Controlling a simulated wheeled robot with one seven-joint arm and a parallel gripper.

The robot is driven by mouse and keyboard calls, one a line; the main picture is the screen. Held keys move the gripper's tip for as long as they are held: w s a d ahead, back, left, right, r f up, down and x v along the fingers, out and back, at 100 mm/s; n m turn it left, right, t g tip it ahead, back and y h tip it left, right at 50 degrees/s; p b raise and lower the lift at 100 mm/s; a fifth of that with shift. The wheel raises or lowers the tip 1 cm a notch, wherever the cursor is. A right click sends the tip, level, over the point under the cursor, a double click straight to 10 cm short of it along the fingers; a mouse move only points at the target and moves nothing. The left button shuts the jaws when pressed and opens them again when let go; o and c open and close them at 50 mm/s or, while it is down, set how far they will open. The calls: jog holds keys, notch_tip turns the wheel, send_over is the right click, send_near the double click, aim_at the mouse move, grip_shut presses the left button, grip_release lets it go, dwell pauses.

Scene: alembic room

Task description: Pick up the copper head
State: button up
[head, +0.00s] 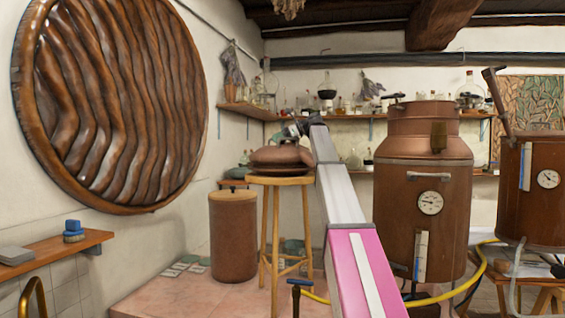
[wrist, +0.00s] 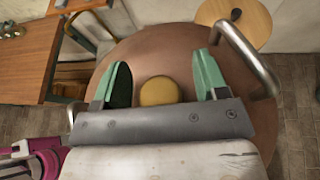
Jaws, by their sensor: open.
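The copper head (head: 282,156), a low, round reddish-brown vessel, sits on a wooden stool (head: 280,181) in the head view. In the wrist view the copper head (wrist: 150,52) fills the middle as a broad brown disc. It has a yellowish round piece (wrist: 159,91) near its middle and a shiny metal bar handle (wrist: 247,57) at the right. My gripper (head: 291,131) is just above the copper head. In the wrist view my gripper (wrist: 162,60) is open, with its green fingers apart on either side of the yellowish piece. I cannot tell whether they touch the copper.
A brown cylindrical container (head: 233,235) with a wooden lid stands left of the stool. A large copper still (head: 423,190) with a gauge stands to the right. A yellow hose (head: 468,285) runs low there. A shelf (head: 245,109) is behind.

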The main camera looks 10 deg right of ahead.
grip_shut()
jog(key=shift+r, duration=0.1)
jog(key=shift+r, duration=0.2)
jog(key=shift+r, duration=1.75)
jog(key=s+a+r, duration=0.6)
jog(key=a+r, duration=0.1)
jog(key=a, duration=0.3)
jog(key=shift+s, duration=0.1)
jog(key=c, duration=1)
grip_release()
grip_shut()
